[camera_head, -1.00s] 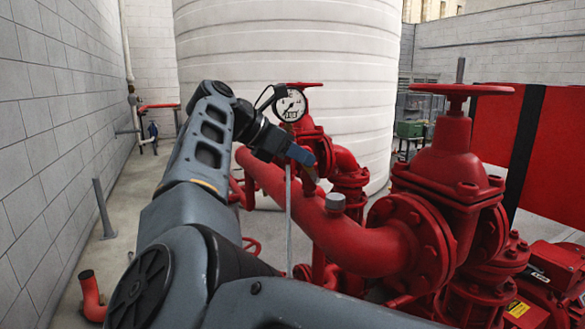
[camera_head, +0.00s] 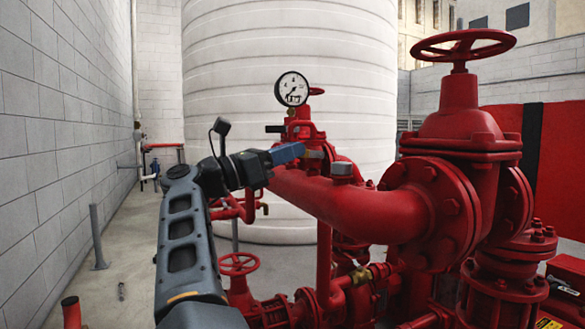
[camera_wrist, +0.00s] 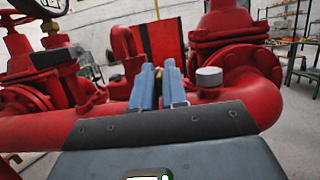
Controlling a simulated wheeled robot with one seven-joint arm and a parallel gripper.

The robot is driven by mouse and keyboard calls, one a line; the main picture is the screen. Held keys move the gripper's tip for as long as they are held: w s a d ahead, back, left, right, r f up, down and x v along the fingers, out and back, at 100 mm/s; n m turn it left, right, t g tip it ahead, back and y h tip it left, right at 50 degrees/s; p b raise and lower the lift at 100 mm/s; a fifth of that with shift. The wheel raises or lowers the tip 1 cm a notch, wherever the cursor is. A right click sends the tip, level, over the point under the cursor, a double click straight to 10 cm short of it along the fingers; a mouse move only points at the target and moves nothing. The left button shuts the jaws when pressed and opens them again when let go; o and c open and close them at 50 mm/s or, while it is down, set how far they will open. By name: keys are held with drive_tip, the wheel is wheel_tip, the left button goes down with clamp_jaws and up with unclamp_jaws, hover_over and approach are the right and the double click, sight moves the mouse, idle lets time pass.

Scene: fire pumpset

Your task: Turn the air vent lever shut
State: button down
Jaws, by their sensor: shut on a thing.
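My gripper (camera_head: 300,152) reaches in from the left above the large red pipe (camera_head: 385,215), its blue fingers pointing right. A small brass-coloured fitting (camera_head: 314,155) shows just past the fingertips, and I take it to be part of the air vent. The lever itself is mostly hidden by the fingers, so its angle cannot be told. In the wrist view the two blue fingers (camera_wrist: 159,70) stand close together over the pipe (camera_wrist: 255,103), shut on the small lever.
A grey cap (camera_head: 342,168) stands on the pipe just right of the fingertips. A pressure gauge (camera_head: 291,89) and a small black handle (camera_head: 274,129) are behind the gripper. A large red handwheel valve (camera_head: 463,45) stands at right.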

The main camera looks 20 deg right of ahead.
drive_tip(key=shift+d+f+h+b, duration=0.2)
drive_tip(key=shift+f+h+b, duration=0.45)
drive_tip(key=shift+b, duration=0.2)
drive_tip(key=c, duration=1.5)
unclamp_jaws()
drive_tip(key=shift+d, duration=0.15)
drive_tip(key=shift+o, duration=1.3)
drive_tip(key=shift+r, duration=0.1)
drive_tip(key=v, duration=0.8)
drive_tip(key=shift+b, duration=0.3)
